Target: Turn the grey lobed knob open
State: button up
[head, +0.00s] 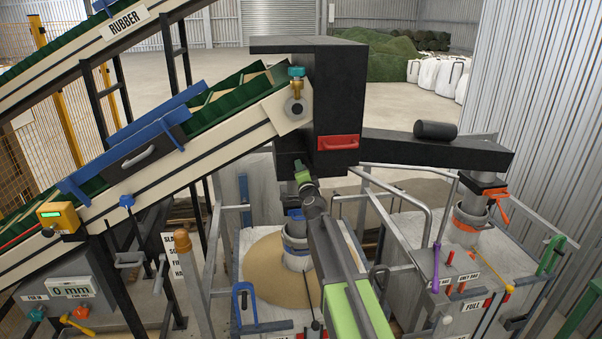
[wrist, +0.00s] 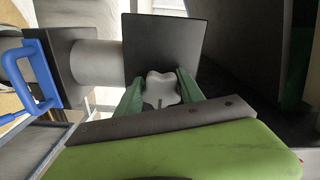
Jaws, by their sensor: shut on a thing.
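The grey lobed knob (wrist: 161,87) shows in the wrist view in front of a dark square plate (wrist: 165,40). My gripper (wrist: 160,92) has its two green fingers on either side of the knob and is shut on it. In the head view my gripper (head: 303,173) reaches up beneath the black housing (head: 335,95). I cannot make out the knob in the head view. How far the knob is turned cannot be told.
A pale pipe (wrist: 97,62) and a blue handle (wrist: 32,78) are left of the knob in the wrist view. In the head view a sloping conveyor (head: 170,155) stands at left. Metal rails (head: 400,205) and a second spout (head: 468,220) are at right.

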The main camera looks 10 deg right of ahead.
jog(key=o, duration=1.4)
jog(key=shift+c, duration=0.2)
jog(key=s, duration=1.7)
jog(key=shift+s, duration=0.25)
